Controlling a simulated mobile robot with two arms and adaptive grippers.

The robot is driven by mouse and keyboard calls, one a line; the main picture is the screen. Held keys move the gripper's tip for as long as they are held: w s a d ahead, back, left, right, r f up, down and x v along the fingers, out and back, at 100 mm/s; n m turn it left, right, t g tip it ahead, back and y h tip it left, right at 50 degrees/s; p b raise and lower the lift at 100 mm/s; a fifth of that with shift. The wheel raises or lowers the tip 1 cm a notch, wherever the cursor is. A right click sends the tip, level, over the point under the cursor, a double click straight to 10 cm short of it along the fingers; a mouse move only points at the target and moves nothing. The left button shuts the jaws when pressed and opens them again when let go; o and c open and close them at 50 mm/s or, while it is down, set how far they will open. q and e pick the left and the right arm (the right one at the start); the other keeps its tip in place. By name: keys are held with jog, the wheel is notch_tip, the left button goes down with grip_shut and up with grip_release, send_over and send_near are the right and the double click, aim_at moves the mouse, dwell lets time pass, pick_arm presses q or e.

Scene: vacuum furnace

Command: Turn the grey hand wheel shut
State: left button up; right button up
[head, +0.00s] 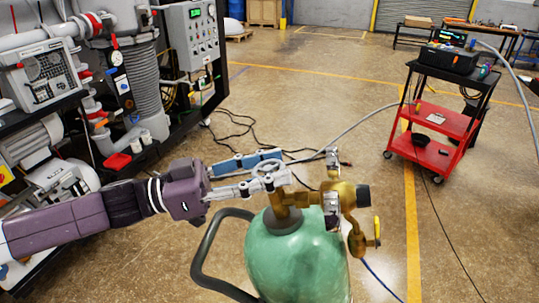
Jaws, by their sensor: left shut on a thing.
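The grey hand wheel (274,178) sits on top of the brass valve (286,215) of a green gas cylinder (295,262). My left gripper (265,171) reaches in from the left and is shut on the hand wheel, with its fingers on either side. The fingers hide part of the wheel. How far the wheel is turned cannot be told. A brass regulator (342,196) joins the valve on the right. My right gripper is not in view.
A curved dark handle (203,258) stands left of the cylinder. A small valve with a yellow lever (377,231) and a blue hose hang at right. Furnace equipment (75,75) fills the left. A red cart (445,125) stands back right. Cables cross the floor.

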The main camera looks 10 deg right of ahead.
aim_at(270, 168)
pick_arm(q)
jog(key=m+g+b, duration=0.1)
jog(key=m+g, duration=0.1)
jog(key=g, duration=0.1)
jog(key=shift+f, duration=0.2)
jog(key=m+g+y+b, duration=0.1)
jog(key=m+g+b, duration=0.1)
jog(key=g, duration=0.1)
jog(key=m+g+y+b, duration=0.1)
jog(key=m+g+b, duration=0.1)
jog(key=g, duration=0.1)
jog(key=shift+d+f+m, duration=0.1)
jog(key=shift+f+m, duration=0.1)
jog(key=shift+m, duration=0.2)
jog(key=shift+s+r+m+g+y+b, duration=0.1)
jog(key=shift+r+m+g+y+b, duration=0.05)
jog(key=shift+m+g+y+b, duration=0.95)
jog(key=shift+s+r+m+g+y+b, duration=0.1)
jog(key=shift+m+g+y+b, duration=0.7)
jog(key=shift+m+g+y, duration=0.7)
jog(key=shift+m+g, duration=0.1)
jog(key=shift+g, duration=0.2)
jog(key=o, duration=1.2)
jog(key=shift+r, duration=0.1)
notch_tip(270, 168, up, 10)
